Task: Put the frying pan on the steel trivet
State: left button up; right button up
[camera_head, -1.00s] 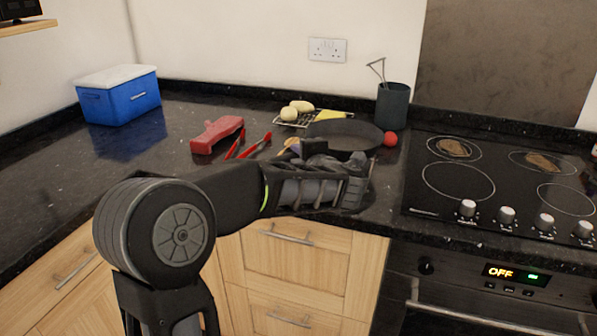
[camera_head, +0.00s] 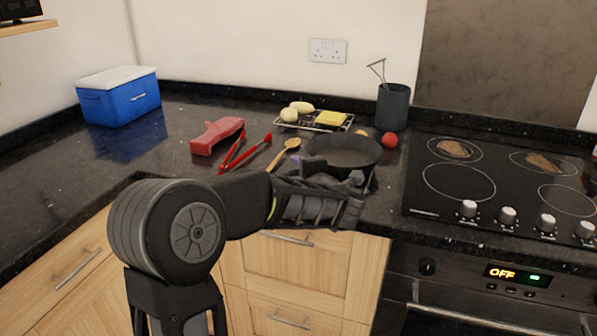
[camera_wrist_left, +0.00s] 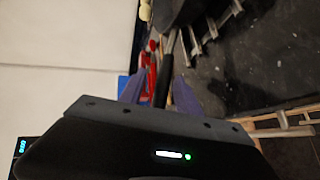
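The black frying pan (camera_head: 343,150) is at the front of the counter, left of the hob, in the head view. My left gripper (camera_head: 360,179) is at its near side. In the left wrist view, the dark handle (camera_wrist_left: 163,80) lies between the gripper's purple fingers (camera_wrist_left: 160,92), which look closed on it. Whether the pan touches the counter is unclear. A steel wire rack (camera_head: 306,126), likely the trivet, stands behind the pan and carries a yellow block (camera_head: 331,118) and pale rounded items (camera_head: 290,115). My right gripper is out of view.
Red tongs (camera_head: 255,152), a wooden spoon (camera_head: 284,151) and a red object (camera_head: 216,136) lie left of the pan. A red ball (camera_head: 389,140) and dark utensil pot (camera_head: 392,106) are behind right. A blue box (camera_head: 119,100) stands far left. The hob (camera_head: 460,182) is right.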

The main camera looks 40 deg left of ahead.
pick_arm(q)
jog(key=v, duration=1.2)
